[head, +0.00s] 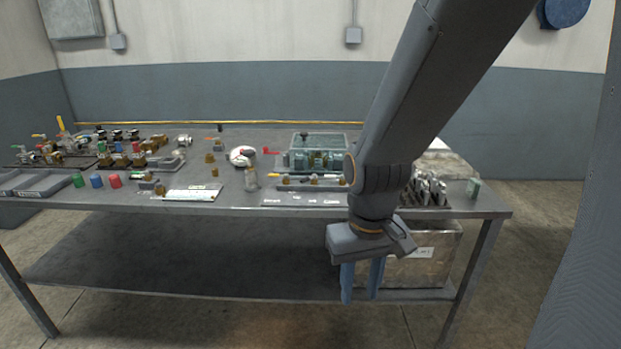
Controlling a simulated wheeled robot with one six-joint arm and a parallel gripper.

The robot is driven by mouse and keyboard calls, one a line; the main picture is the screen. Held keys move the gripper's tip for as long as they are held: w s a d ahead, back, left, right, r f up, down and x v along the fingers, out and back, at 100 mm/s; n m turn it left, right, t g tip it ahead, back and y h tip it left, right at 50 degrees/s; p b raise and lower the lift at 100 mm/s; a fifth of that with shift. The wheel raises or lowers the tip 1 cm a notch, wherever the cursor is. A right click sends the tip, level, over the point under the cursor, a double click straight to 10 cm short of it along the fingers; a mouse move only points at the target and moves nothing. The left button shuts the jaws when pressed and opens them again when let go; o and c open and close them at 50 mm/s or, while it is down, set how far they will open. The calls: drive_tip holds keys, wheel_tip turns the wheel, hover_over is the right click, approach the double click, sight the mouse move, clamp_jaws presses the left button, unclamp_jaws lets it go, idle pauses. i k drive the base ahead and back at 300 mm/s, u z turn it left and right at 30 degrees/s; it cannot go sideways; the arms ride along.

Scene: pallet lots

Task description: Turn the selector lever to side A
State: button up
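My gripper (362,280) hangs in front of the table's front edge, pointing down. Its two blue fingers are apart with nothing visible between them. I cannot tell for certain which part is the selector lever. A red handle (269,151) sticks out beside a round white fitting (243,156) near the middle of the table. Side A markings are too small to read. My gripper is well apart from all of these.
The metal table (232,212) carries several valves at the left, red, blue and green cylinders, and flat trays. A rack of metal parts (426,190) stands at the right. A box (424,262) sits on the lower shelf behind my gripper.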

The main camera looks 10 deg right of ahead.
sight(313, 176)
drive_tip(key=k, duration=0.6)
drive_tip(key=u, duration=0.75)
drive_tip(key=i, duration=1.25)
drive_tip(key=z, duration=0.25)
